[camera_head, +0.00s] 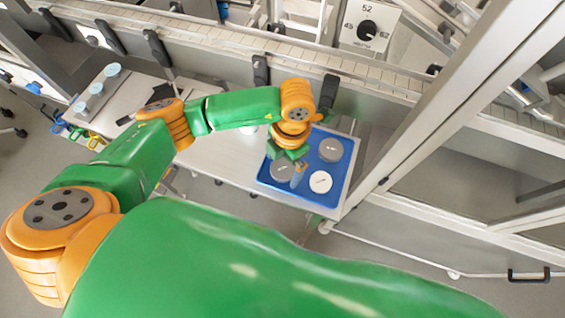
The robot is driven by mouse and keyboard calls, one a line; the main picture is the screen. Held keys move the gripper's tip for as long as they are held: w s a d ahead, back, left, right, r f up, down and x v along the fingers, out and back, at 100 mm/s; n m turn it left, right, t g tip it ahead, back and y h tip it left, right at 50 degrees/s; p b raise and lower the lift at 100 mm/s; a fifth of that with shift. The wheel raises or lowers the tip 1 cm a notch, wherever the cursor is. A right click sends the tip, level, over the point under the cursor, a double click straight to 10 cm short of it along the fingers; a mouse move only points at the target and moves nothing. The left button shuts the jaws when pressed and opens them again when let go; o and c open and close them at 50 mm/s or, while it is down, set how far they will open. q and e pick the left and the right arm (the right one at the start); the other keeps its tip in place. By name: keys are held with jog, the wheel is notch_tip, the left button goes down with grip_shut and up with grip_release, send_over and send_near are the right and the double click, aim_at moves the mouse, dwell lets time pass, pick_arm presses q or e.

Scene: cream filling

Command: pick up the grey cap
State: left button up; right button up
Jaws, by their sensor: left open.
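A blue tray (348,170) sits on the right end of the light worktable. It holds a grey cap (331,149) at the back right, another grey disc-shaped cap (281,172) at the front left, and a white cap (320,182) at the front right. My left arm reaches over the tray from the left. My right gripper is not in view.
Several small pale blue-topped containers (96,88) stand at the table's left end. A conveyor rail (210,50) runs behind the table. A metal frame post (440,95) rises close to the tray's right. The table (222,155) left of the tray looks mostly clear.

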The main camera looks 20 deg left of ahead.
pick_arm(q)
jog(key=shift+w+f, duration=0.3)
jog(key=shift+w, duration=0.05)
jog(key=shift+s+r, duration=0.1)
jog(key=shift+s, duration=0.15)
jog(key=c, duration=1.2)
jog(key=shift+w, duration=0.1)
jog(key=shift+c, duration=0.2)
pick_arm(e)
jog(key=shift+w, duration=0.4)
